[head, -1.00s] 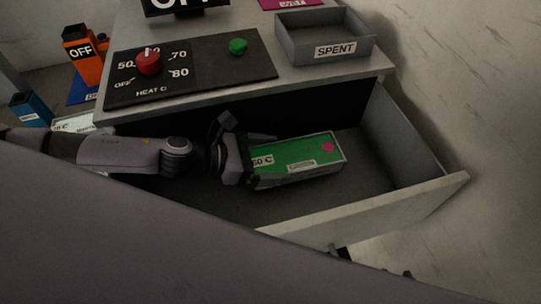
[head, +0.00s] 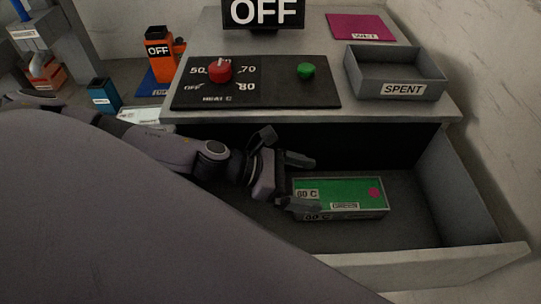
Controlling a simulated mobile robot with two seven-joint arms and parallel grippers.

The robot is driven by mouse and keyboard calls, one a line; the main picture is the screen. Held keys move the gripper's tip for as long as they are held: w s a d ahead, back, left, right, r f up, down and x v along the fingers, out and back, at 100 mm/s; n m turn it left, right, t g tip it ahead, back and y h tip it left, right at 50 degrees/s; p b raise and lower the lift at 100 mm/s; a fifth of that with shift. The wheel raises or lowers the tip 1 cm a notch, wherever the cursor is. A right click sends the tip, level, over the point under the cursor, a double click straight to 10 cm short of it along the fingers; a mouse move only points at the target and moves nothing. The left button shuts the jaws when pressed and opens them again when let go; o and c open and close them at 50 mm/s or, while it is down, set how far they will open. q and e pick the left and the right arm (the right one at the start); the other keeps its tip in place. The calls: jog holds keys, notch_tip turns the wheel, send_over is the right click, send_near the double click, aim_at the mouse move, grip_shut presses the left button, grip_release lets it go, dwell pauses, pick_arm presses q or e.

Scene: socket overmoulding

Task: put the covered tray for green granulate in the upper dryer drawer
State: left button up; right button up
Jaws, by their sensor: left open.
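The covered tray (head: 345,194) with a green top, a "60 C" label and a pink dot lies flat on the floor of the open dryer drawer (head: 412,217). My left gripper (head: 306,182) reaches into the drawer from the left. Its fingers are apart at the tray's left end, one towards the back and one towards the front. I cannot tell if a finger touches the tray. My right gripper is not in view.
The dryer top above the drawer holds a heat panel with a red knob (head: 219,71), a green button (head: 306,70), an "OFF" display (head: 263,13) and a grey "SPENT" tray (head: 399,74). An orange "OFF" device (head: 160,50) and a blue container (head: 103,96) stand at left.

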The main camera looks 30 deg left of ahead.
pick_arm(q)
jog(key=b+v, duration=0.4)
jog(key=v, duration=0.5)
jog(key=shift+r, duration=0.1)
dwell(0.4)
